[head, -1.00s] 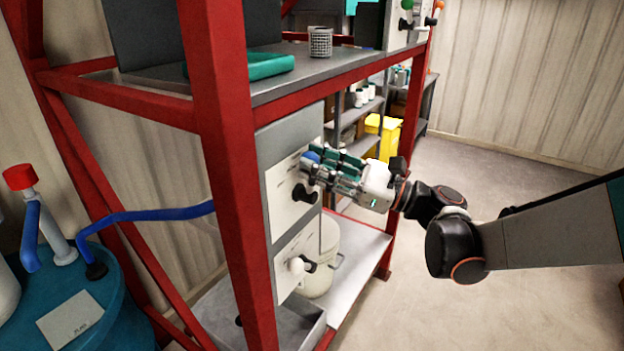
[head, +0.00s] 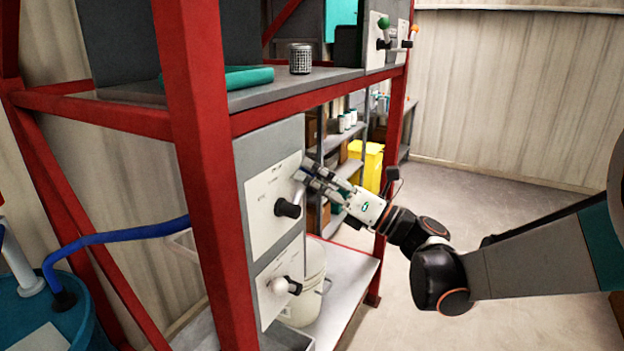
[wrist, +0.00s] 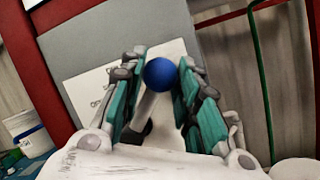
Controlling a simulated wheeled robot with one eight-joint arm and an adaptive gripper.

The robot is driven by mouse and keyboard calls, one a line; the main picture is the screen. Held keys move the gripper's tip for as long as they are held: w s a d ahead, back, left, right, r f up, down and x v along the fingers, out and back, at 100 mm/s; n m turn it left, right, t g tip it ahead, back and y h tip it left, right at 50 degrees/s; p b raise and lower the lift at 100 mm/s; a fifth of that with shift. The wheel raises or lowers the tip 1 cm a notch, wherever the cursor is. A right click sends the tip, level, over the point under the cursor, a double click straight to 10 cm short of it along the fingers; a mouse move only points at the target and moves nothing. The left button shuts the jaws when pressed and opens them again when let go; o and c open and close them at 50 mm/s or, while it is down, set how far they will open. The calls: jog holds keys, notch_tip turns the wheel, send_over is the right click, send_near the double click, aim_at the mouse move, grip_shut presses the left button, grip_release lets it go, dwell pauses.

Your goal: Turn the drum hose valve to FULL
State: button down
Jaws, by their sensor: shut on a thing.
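The upper valve has a black hub (head: 288,208) on a white label plate (head: 262,215). Its lever slants up and right from the hub to my gripper (head: 312,172). In the wrist view the lever's blue ball knob (wrist: 160,73) sits between the green finger pads of my gripper (wrist: 162,82), which is shut on it. The fingers hide the knob in the head view. The label print is too small to read. A blue hose (head: 120,234) runs from the teal drum (head: 30,315) behind the red post toward the valve cabinet.
A second valve with a white knob (head: 278,286) sits just below on the cabinet. A red frame post (head: 205,170) stands close on the left. A white bucket (head: 312,285) stands on the lower shelf (head: 350,268). Open floor (head: 480,230) lies to the right.

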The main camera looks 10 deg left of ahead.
jog(key=shift+w+f+m, duration=0.1)
jog(key=shift+f+m, duration=0.1)
jog(key=shift+m, duration=0.2)
jog(key=c, duration=1.2)
grip_release()
jog(key=shift+d, duration=0.1)
jog(key=v, duration=1.2)
jog(key=shift+f, duration=0.1)
